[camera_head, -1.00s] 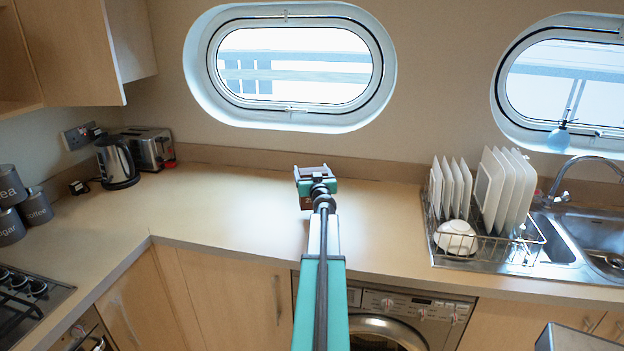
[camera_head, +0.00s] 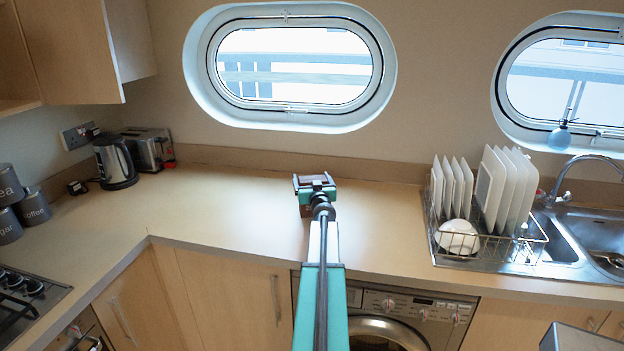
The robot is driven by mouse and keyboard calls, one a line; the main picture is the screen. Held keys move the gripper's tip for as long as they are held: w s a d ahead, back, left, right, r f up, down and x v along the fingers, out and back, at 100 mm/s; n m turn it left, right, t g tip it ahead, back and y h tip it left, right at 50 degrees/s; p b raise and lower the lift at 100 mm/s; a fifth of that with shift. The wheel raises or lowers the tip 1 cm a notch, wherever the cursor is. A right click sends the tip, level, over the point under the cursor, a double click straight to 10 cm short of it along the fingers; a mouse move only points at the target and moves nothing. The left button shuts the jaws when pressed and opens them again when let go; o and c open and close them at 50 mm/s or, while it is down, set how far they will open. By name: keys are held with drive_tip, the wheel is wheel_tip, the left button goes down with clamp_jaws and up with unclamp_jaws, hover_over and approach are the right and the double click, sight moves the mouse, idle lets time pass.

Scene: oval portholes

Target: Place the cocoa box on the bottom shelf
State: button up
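My gripper (camera_head: 316,186) is seen from behind at the end of my teal arm, over the back part of the counter below the left porthole. A dark brown thing (camera_head: 306,211), perhaps the cocoa box, shows in small patches around the teal gripper body, which hides most of it. Its label is not visible. I cannot tell whether the fingers are closed on it or whether it touches the counter.
A kettle (camera_head: 116,162) and toaster (camera_head: 150,149) stand in the left back corner, with dark canisters (camera_head: 33,207) nearer. A dish rack (camera_head: 487,262) with white plates stands right, beside the sink (camera_head: 600,240). The counter (camera_head: 215,215) left of my gripper is clear.

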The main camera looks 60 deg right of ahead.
drive_tip(key=shift+o, duration=0.9)
drive_tip(key=shift+r, duration=0.2)
drive_tip(key=v, duration=1.2)
drive_tip(key=shift+c, duration=0.5)
